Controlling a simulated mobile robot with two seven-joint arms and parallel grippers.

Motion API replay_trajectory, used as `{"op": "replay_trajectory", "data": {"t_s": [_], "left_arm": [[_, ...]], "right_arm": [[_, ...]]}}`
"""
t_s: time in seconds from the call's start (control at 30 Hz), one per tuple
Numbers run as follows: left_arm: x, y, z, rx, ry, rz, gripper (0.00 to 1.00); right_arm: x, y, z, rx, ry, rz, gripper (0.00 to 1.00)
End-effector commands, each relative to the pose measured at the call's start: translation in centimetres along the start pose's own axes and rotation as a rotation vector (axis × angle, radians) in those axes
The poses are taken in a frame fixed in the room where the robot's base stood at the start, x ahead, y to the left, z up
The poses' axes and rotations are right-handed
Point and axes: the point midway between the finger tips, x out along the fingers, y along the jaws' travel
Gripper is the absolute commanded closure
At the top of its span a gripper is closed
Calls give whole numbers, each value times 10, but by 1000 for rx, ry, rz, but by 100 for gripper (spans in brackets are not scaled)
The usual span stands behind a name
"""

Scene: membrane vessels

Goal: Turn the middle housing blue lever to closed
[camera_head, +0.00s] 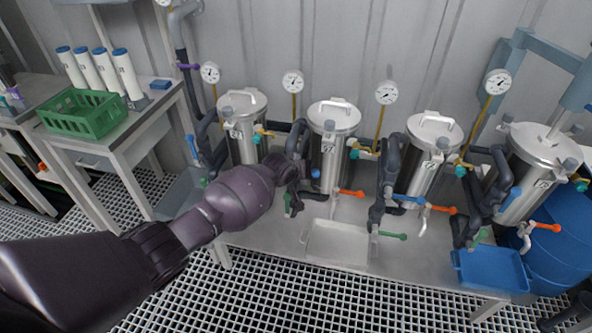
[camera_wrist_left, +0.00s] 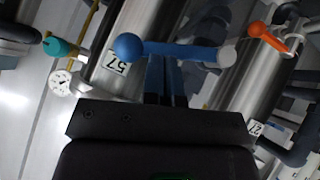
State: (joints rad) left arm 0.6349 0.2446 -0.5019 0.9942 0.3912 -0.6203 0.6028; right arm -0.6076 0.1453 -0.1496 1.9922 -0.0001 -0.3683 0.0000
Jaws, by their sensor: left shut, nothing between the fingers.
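My left gripper (camera_head: 302,173) is in front of the second steel housing (camera_head: 331,150) from the left in the head view. A blue lever's knob (camera_head: 315,173) shows just beside it. In the left wrist view, the blue lever (camera_wrist_left: 185,51) runs across the picture from its round knob to a grey pivot. The shut, empty fingers (camera_wrist_left: 166,66) are at the lever's middle; I cannot tell whether they touch it. Behind it is a steel housing with an upside-down label (camera_wrist_left: 117,66). My right gripper is not in view.
Other steel housings stand at left (camera_head: 243,138) and right (camera_head: 428,155), with gauges, pipes and orange levers (camera_head: 351,192) nearby. Another blue lever (camera_head: 408,198) lies to the right. A white tray (camera_head: 338,243) is below, and a green crate (camera_head: 85,122) is at left.

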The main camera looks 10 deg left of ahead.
Motion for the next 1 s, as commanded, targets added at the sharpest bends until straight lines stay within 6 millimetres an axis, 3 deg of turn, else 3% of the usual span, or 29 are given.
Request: {"op": "replay_trajectory", "data": {"t_s": [0.4, 1.0], "left_arm": [[16, 5, 11, 57, 1, -58, 100], [20, 6, 16, 56, -1, -58, 100]], "right_arm": [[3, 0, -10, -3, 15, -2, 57], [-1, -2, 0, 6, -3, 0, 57]]}}
